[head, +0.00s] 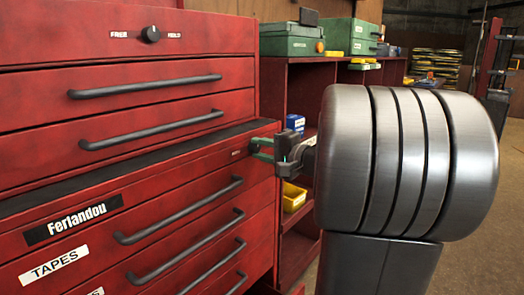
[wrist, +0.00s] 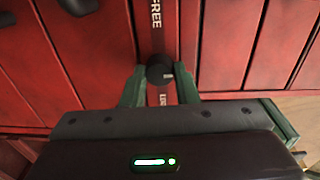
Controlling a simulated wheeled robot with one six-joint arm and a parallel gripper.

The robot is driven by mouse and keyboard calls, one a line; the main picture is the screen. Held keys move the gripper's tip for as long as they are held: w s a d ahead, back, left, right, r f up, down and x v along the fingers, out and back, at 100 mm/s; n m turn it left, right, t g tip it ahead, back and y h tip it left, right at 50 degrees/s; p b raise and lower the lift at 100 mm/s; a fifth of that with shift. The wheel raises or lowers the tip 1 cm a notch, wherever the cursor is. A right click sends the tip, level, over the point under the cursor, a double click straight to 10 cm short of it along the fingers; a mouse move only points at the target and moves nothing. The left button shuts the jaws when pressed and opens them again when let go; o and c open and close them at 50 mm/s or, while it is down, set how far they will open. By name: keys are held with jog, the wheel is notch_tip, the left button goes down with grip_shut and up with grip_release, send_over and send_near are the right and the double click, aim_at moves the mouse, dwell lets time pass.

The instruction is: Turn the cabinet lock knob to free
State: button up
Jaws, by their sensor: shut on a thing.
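In the wrist view a round dark knob (wrist: 158,70) sits on a dark strip of the red cabinet, between the two green fingers of my gripper (wrist: 160,80). The fingers are shut on its sides. A FREE label (wrist: 156,14) lies above the knob, and a second label (wrist: 164,98) below it is partly hidden by my gripper. A pale mark on the knob faces right, toward neither label clearly. In the head view my gripper (head: 263,149) is at the right end of the lower red cabinet's (head: 150,190) top band, and hides this knob.
Another knob (head: 151,34), between FREE and HOLD labels, is on the upper red chest (head: 60,35). Long dark drawer handles (head: 180,210) stick out below my gripper. A red shelf (head: 305,80) with green cases (head: 290,45) and a yellow bin (head: 293,197) stands behind.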

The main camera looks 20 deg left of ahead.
jog(key=o, duration=1)
jog(key=shift+d, duration=0.1)
jog(key=p+v, duration=0.3)
jog(key=v, duration=1)
jog(key=shift+s+d, duration=0.2)
jog(key=shift+d, duration=0.1)
jog(key=shift+f, duration=0.1)
jog(key=b+x, duration=0.3)
jog(key=x, duration=0.9)
jog(key=shift+w+a, duration=0.15)
jog(key=shift+a, duration=0.15)
jog(key=shift+w+a, duration=0.2)
jog(key=shift+a, duration=0.35)
